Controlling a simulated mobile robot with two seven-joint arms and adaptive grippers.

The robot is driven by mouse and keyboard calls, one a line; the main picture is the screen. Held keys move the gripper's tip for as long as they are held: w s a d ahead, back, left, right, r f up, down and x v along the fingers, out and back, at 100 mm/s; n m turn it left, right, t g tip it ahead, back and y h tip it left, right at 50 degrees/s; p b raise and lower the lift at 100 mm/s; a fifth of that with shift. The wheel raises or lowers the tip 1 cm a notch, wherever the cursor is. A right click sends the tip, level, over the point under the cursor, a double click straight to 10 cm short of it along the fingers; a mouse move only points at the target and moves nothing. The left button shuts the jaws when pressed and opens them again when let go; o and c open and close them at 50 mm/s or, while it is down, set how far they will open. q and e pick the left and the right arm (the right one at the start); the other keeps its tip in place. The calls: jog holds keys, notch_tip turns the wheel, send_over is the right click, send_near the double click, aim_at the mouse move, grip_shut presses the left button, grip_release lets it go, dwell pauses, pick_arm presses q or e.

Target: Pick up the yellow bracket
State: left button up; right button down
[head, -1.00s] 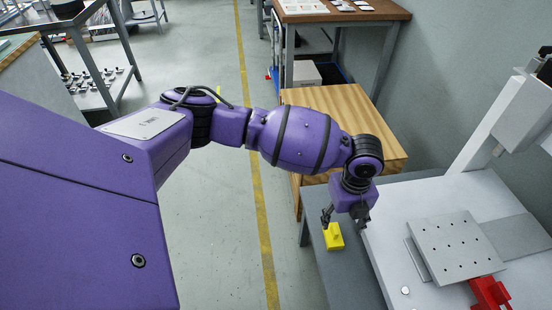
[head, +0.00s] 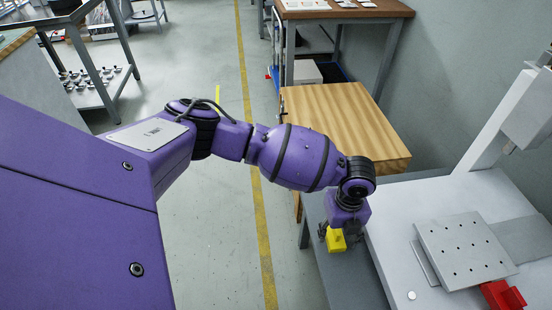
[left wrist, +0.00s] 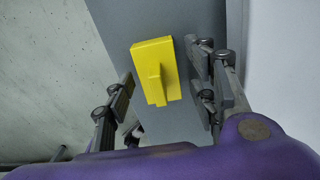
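The yellow bracket (head: 336,240) sits on the grey bench top (head: 350,282), near its left edge. In the left wrist view the bracket (left wrist: 156,62) shows a flat plate with a raised rib, lying between and just beyond the finger lines. My left gripper (head: 338,236) is over the bracket, with its fingers on either side of it. In the left wrist view the fingers (left wrist: 165,100) are spread wide, with gaps to the bracket on both sides. My right gripper is not in view.
A white machine base (head: 440,215) stands to the right of the bracket, carrying a perforated plate (head: 465,250) and a red part (head: 502,295). A wooden table (head: 345,120) stands behind. Open floor lies left of the bench.

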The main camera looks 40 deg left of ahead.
pick_arm(q)
jog(key=shift+w+r, duration=0.1)
jog(key=c, duration=1)
jog(key=shift+o, duration=0.2)
jog(key=shift+r, duration=0.1)
